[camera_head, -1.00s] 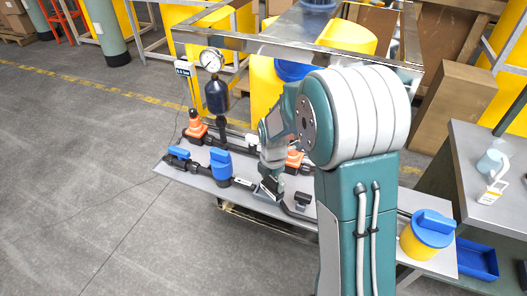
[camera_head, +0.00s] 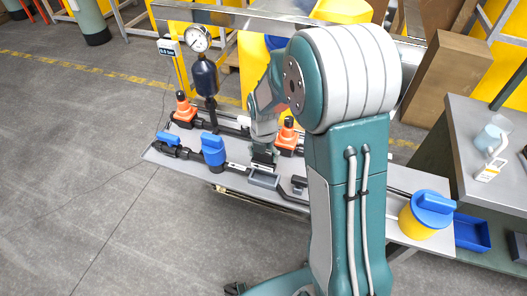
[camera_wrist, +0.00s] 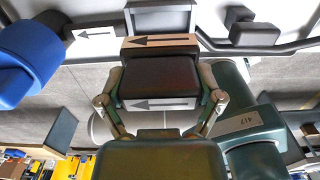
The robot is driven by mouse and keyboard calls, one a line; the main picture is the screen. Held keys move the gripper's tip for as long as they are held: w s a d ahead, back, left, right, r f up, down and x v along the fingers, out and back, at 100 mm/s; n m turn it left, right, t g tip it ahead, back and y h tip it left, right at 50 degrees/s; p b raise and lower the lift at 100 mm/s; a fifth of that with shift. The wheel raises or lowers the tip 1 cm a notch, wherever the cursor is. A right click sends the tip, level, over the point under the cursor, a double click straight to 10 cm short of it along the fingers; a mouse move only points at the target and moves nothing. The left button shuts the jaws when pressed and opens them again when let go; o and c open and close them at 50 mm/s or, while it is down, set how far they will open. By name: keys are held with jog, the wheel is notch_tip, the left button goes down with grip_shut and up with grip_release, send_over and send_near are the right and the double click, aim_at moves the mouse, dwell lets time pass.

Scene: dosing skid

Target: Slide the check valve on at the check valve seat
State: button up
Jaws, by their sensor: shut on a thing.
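In the head view my gripper (camera_head: 263,158) points down at the pipe run. The check valve seat (camera_head: 263,181) appears to be the grey, box-shaped holder just in front of and below it. This holder also shows in the wrist view (camera_wrist: 160,18), just beyond the block. I cannot tell whether block and holder touch. My fingers and the block hide part of the pipe behind.
A blue-handled valve (camera_head: 213,150) stands left of the holder. A dark fitting (camera_head: 299,184) lies to the right. A yellow pot with blue lid (camera_head: 425,215) stands farther right.

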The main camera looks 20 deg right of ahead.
aim_at(264, 164)
jog(key=shift+f, duration=2.1)
jog(key=shift+d+f, duration=0.1)
jog(key=shift+f, duration=1.6)
jog(key=o, duration=0.9)
jog(key=shift+o, duration=0.2)
notch_tip(264, 164, up, 11)
jog(key=shift+r, duration=0.45)
